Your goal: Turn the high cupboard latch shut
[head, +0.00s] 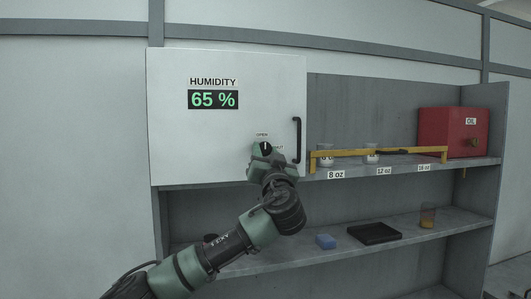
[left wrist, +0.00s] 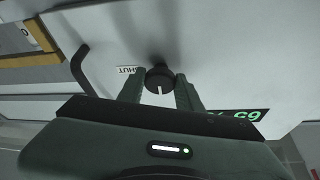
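The high cupboard (head: 200,130) has a closed white door. Its latch is a black round knob (head: 265,147) with a white mark, which points up toward the OPEN label (head: 262,134). The SHUT label is at its right, partly covered by my gripper. My left gripper (head: 263,158) is at the latch from below. In the left wrist view its two fingers (left wrist: 160,92) stand on either side of the latch knob (left wrist: 160,77), against its sides with no clear gap. My right gripper is not in view.
A black bar handle (head: 297,140) stands out from the door right of the latch. Right of the cupboard, a shelf holds cups, a yellow rail (head: 335,153) and a red oil box (head: 450,133). A blue block (head: 325,241) and black tray (head: 374,233) lie below.

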